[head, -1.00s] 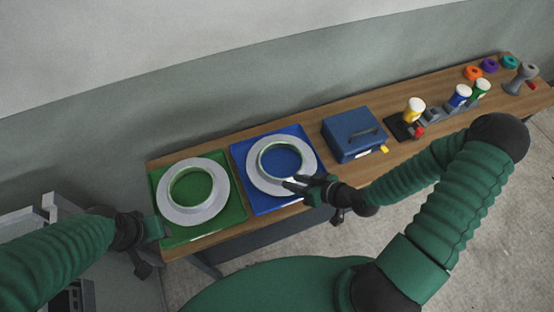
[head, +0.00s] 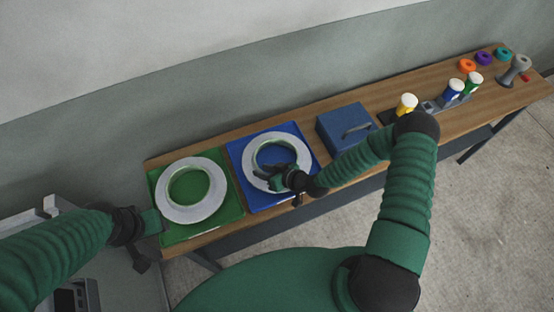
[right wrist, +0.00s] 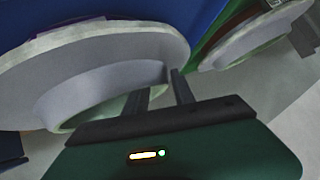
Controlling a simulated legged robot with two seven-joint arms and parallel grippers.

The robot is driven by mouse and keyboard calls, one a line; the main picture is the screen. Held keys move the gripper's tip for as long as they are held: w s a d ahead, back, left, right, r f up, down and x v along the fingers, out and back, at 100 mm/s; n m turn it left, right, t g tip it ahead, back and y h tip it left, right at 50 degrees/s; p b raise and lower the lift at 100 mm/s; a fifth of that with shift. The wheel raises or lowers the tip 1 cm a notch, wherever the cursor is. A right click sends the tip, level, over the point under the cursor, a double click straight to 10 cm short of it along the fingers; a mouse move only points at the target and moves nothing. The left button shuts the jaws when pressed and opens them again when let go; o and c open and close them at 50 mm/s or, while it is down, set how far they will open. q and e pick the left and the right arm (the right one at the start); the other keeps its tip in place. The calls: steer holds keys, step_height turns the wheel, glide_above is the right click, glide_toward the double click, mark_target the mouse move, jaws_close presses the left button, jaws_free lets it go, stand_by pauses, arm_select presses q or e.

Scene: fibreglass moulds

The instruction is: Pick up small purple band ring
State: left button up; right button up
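A small purple ring (head: 484,58) lies at the far right end of the wooden table, between an orange ring (head: 467,66) and a teal ring (head: 504,54). My right gripper (head: 268,178) is far from it, over the near side of the grey flanged ring (head: 250,182) on the blue tray. In the right wrist view its two fingers (right wrist: 163,92) are apart, with the flanged ring's edge (right wrist: 115,45) close by; I cannot tell if they touch. A thin purple strip (right wrist: 70,28) shows behind that ring, its nature unclear. My left gripper (head: 148,240) hangs by the green tray's near left corner; its fingers are unclear.
A second flanged ring (head: 218,206) sits on the green tray (head: 236,207). Right of the blue tray (head: 236,160) stands a blue box (head: 338,122) with a handle. Yellow, blue and green white-topped containers and a grey spool-like object (head: 514,68) stand farther right.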

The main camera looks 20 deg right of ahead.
steer(key=shift+s, duration=0.1)
steer(key=c, duration=0.5)
steer(key=shift+a, duration=0.25)
jaws_close()
steer(key=shift+s+d, duration=0.1)
steer(key=shift+s, duration=0.05)
